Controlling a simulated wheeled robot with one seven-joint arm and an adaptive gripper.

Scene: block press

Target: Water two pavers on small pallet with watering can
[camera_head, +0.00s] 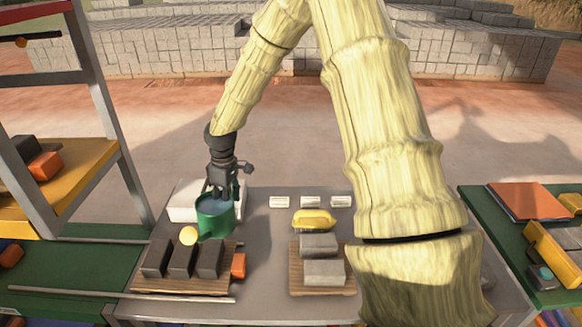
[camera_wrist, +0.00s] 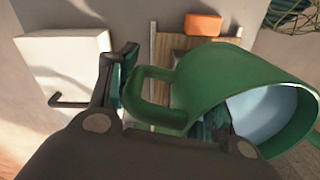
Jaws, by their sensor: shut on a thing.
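A green watering can (camera_head: 213,222) with blue water inside is held at the left, close behind the larger pallet. My gripper (camera_head: 220,190) is shut on it from above. In the wrist view the can (camera_wrist: 215,85) fills the right side, its handle between the fingers of my gripper (camera_wrist: 168,108). A yellow round part (camera_head: 188,235) shows at the can's left; I cannot tell whether it belongs to the can. The small pallet (camera_head: 322,291) stands right of centre. Two light grey pavers, a rear one (camera_head: 318,245) and a front one (camera_head: 324,272), lie on it.
A larger pallet (camera_head: 185,287) carries dark blocks (camera_head: 182,259), with an orange block (camera_head: 239,266) beside them. A yellow object (camera_head: 312,219) lies behind the small pallet. A white box (camera_head: 186,203) stands behind the can. A shelf rack (camera_head: 95,80) rises at left.

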